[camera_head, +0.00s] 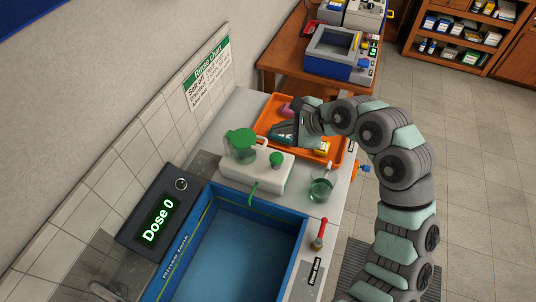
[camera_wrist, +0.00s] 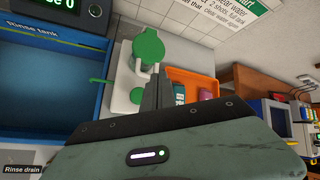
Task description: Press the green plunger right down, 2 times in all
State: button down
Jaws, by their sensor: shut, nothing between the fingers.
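The green plunger (camera_head: 277,158) stands as a round knob on a white dispenser body (camera_head: 262,178). It also shows in the wrist view (camera_wrist: 136,95), beside my fingers. A jug with a green lid (camera_head: 240,137) sits on the left part of the same body, and a green spout (camera_head: 253,190) points over the blue tank. My gripper (camera_head: 273,139) is shut and empty, above and behind the plunger in the head view. In the wrist view its fingertips (camera_wrist: 149,70) lie between the plunger and the green lid. The display (camera_head: 157,219) reads "Dose 0".
The blue rinse tank (camera_head: 297,250) is in front of the dispenser. A glass beaker (camera_head: 321,190) with green liquid stands to its right, and a red-handled lever (camera_head: 321,232) is nearer. An orange tray (camera_head: 265,122) with items lies behind, under my arm. A wall is on the left.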

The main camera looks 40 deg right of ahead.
jog(key=shift+f, duration=0.2)
jog(key=b, duration=0.2)
send_over(275, 155)
jog(key=s, duration=0.2)
notch_tip(275, 155, down, 8)
jog(key=shift+w+r, duration=0.15)
jog(key=shift+r, duration=0.05)
jog(key=shift+d+f+b, duration=0.1)
jog(key=shift+f+b, duration=0.25)
jog(key=shift+f, duration=0.1)
jog(key=shift+f+b, duration=0.4)
jog(key=shift+b, duration=0.55)
dwell(1.1)
jog(key=shift+f+b, duration=1.1)
jog(key=shift+f, duration=0.1)
dwell(0.9)
jog(key=shift+r, duration=1.55)
jog(key=shift+r, duration=0.1)
jog(key=shift+r, duration=2.45)
